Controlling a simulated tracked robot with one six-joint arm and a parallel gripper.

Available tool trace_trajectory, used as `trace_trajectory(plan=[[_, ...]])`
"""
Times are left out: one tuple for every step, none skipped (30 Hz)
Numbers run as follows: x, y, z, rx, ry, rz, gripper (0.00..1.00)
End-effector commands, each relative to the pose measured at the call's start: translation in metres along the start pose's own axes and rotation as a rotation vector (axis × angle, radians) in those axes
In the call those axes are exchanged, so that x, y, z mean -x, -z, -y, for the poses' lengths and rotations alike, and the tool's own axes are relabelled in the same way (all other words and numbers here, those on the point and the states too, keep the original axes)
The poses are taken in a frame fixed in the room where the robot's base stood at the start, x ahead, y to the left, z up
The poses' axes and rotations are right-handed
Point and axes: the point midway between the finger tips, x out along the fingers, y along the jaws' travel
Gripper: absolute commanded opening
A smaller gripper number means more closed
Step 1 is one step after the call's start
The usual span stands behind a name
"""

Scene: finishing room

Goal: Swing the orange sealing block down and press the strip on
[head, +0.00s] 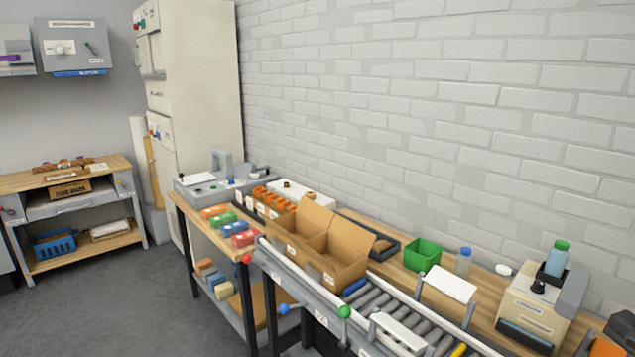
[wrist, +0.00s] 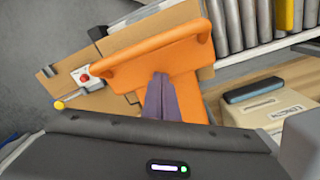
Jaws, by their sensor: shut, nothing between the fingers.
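The orange sealing block (wrist: 125,68) fills the middle of the wrist view. It has a rounded bar along its upper edge and a wide orange part reaching down to the right. My gripper (wrist: 160,76) shows as two purple fingers pressed together in front of the block, with nothing between them. I cannot tell whether the fingertips touch the block. Brown cardboard (wrist: 160,22) lies behind the block. In the head view an open cardboard box (head: 345,265) stands on the roller conveyor. No sealing strip can be made out clearly. My gripper does not show in the head view.
Conveyor rollers (wrist: 234,25) show behind the block in the wrist view, and also in the head view (head: 375,300). A cream box marked LENGTH (wrist: 262,113) stands close on the right.

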Motion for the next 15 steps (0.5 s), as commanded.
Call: trace_trajectory(plan=[[-0.0014,-0.0003,-0.0004,0.0,-0.001,0.002,0.0],[-0.0014,-0.0003,-0.0004,0.0,-0.001,0.002,0.0],[-0.0014,-0.0003,-0.0004,0.0,-0.002,0.002,0.0],[-0.0015,-0.0003,-0.0004,0.0,-0.002,0.002,0.0],[-0.0015,-0.0003,-0.0004,0.0,-0.002,0.002,0.0],[-0.0015,-0.0003,-0.0005,0.0,-0.002,0.002,0.0],[-0.0016,-0.0003,-0.0005,0.0,-0.002,0.002,0.0],[-0.0016,-0.0003,-0.0005,0.0,-0.002,0.002,0.0],[-0.0015,-0.0003,-0.0005,0.0,-0.002,0.002,0.0],[-0.0012,-0.0003,-0.0005,0.0,-0.002,0.002,0.0],[-0.0007,-0.0003,-0.0005,0.0,-0.002,0.002,0.0],[0.0004,-0.0002,-0.0004,0.0,-0.001,0.002,0.0],[0.0015,-0.0001,-0.0004,0.0,-0.001,0.002,0.0],[0.0029,0.0,-0.0003,0.0,-0.001,0.001,0.0],[0.0049,0.0001,-0.0003,0.0,-0.001,0.001,0.0]])
